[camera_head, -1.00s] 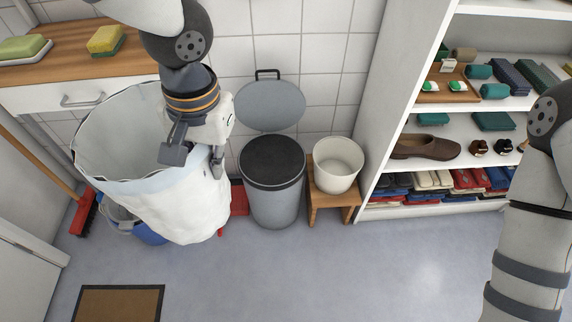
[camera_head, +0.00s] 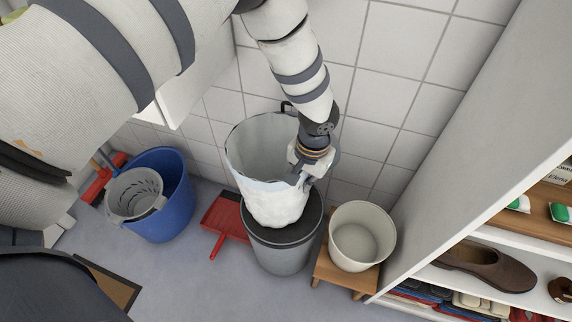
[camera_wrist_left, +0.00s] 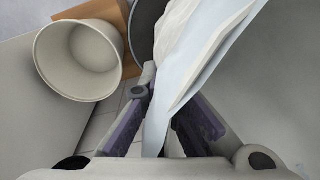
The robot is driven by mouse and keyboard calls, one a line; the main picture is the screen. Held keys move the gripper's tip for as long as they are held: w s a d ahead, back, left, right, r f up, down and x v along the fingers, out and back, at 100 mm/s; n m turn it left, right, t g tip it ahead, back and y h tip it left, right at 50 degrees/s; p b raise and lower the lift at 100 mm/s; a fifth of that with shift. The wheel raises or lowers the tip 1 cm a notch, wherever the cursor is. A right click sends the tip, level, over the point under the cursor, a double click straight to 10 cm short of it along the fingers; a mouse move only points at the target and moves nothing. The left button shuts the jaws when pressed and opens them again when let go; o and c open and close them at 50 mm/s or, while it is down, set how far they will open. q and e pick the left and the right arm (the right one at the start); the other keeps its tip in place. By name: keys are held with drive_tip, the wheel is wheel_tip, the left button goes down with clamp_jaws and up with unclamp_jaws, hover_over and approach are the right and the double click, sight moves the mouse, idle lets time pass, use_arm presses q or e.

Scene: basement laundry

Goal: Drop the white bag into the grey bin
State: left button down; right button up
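My left gripper (camera_head: 306,180) is shut on the rim of the white bag (camera_head: 272,203), at the bag's right side. The bag hangs upright with its mouth open. In the left wrist view the bag's pale edge (camera_wrist_left: 190,75) runs between the two fingers. The grey bin (camera_head: 282,259) stands on the floor below, with a black rim and dark top. The bag's bottom overlaps the bin's dark opening; I cannot tell whether it is below the rim. My right gripper is not in view.
A cream pot (camera_head: 362,237) sits on a wooden stool (camera_head: 336,276) right of the bin. A red dustpan (camera_head: 224,216) and a blue bucket (camera_head: 172,212) with a grey basket (camera_head: 134,195) lie left. A shelf unit (camera_head: 468,150) stands at right, tiled wall behind.

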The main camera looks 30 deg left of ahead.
use_arm(q)
drive_tip(key=shift+w+f, duration=0.2)
drive_tip(key=shift+f, duration=0.8)
wheel_tip(320, 180, down, 6)
drive_tip(key=b, duration=0.3)
drive_tip(key=shift+r, duration=0.2)
drive_tip(key=shift+w, duration=0.1)
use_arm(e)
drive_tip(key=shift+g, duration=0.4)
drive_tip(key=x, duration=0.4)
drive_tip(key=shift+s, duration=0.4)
use_arm(q)
drive_tip(key=shift+r, duration=0.1)
drive_tip(key=c, duration=1.7)
unclamp_jaws()
wheel_tip(320, 180, up, 12)
hover_over(302, 204)
drive_tip(key=shift+w+d, duration=0.1)
drive_tip(key=shift+d, duration=0.35)
